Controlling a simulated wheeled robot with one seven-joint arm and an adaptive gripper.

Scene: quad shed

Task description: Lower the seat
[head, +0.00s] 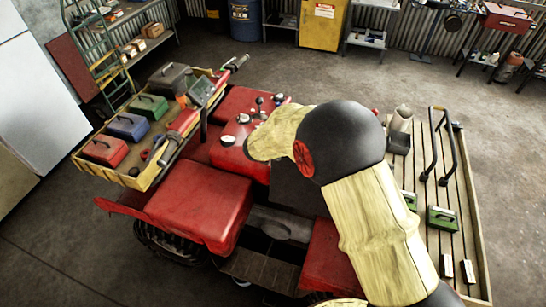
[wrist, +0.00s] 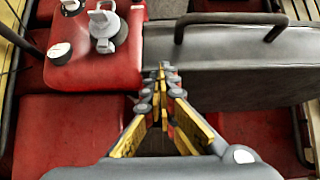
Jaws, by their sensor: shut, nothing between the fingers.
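The seat (wrist: 235,65) shows in the wrist view as a broad dark grey panel with a black bar handle (wrist: 230,20) along its far edge. In the head view part of the seat (head: 290,185) stands up dark behind the red tank, and my arm hides the rest. My gripper (wrist: 163,70) is shut and empty, its fingertips in front of the panel's left part, near the tank. I cannot tell whether they touch it. In the head view my gripper is hidden behind my arm.
The red tank (wrist: 75,65) with its grey cap and gauge is close on the left. Red fenders (head: 200,205) flank the middle. A front rack (head: 75,158) holds several boxes. A slatted rear rack (head: 470,200) carries green boxes and a black rail.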

